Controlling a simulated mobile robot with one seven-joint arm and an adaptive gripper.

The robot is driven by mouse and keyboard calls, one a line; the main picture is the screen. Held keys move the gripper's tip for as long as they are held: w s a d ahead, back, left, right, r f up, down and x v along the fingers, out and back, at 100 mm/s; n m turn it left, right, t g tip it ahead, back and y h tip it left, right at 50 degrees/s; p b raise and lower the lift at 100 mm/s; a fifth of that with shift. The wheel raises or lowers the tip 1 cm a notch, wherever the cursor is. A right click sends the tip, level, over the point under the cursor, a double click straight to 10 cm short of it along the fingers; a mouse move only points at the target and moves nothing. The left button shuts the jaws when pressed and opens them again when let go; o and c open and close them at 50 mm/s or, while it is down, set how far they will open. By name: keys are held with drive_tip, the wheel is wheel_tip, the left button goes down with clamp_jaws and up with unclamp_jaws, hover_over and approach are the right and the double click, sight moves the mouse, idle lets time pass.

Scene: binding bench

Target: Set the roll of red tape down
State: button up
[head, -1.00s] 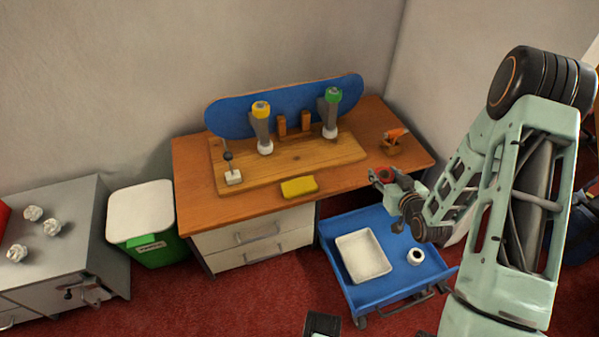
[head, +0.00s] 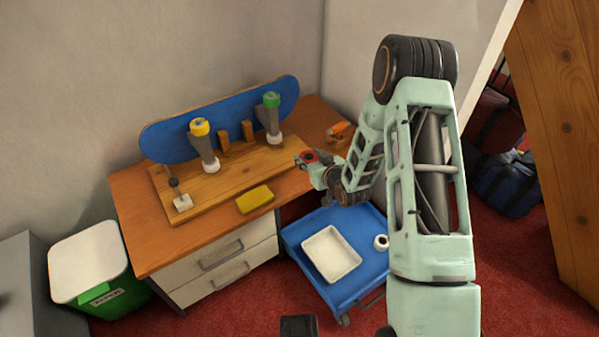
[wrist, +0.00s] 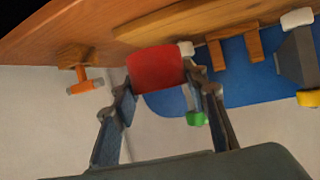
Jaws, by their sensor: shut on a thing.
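My gripper (head: 305,160) is shut on the roll of red tape (head: 308,155), in front of the wooden desk's right part and above the blue cart. In the wrist view the roll of red tape (wrist: 156,68) sits between the two fingertips, with the desk edge and board behind it. I see no surface touching the roll from below. A roll of yellow tape (head: 200,127) and a roll of green tape (head: 271,99) sit on top of two grey posts on the wooden board (head: 230,176).
The desk (head: 133,213) holds a yellow sponge-like block (head: 255,199), a blue skateboard-like panel (head: 220,112) and an orange-handled tool (head: 340,129). The blue cart (head: 298,237) carries a white tray (head: 331,254) and a white roll (head: 381,242). A green bin (head: 120,288) stands left.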

drive_tip(key=b, duration=0.1)
hover_over(302, 175)
drive_tip(key=f, duration=0.4)
drive_tip(key=shift+s+d+f, duration=0.1)
drive_tip(key=shift+s+f, duration=0.1)
drive_tip(key=shift+f, duration=0.15)
drive_tip(key=shift+w+f+b, duration=0.2)
drive_tip(key=shift+f+b, duration=0.55)
drive_tip(key=shift+f, duration=0.95)
drive_tip(key=shift+f, duration=0.15)
drive_tip(key=o, duration=1.2)
drive_tip(key=shift+c, duration=0.2)
drive_tip(key=shift+s+r, duration=0.2)
drive_tip(key=shift+r, duration=0.1)
drive_tip(key=p+v, duration=0.3)
drive_tip(key=v, duration=0.8)
drive_tip(key=shift+s, duration=0.25)
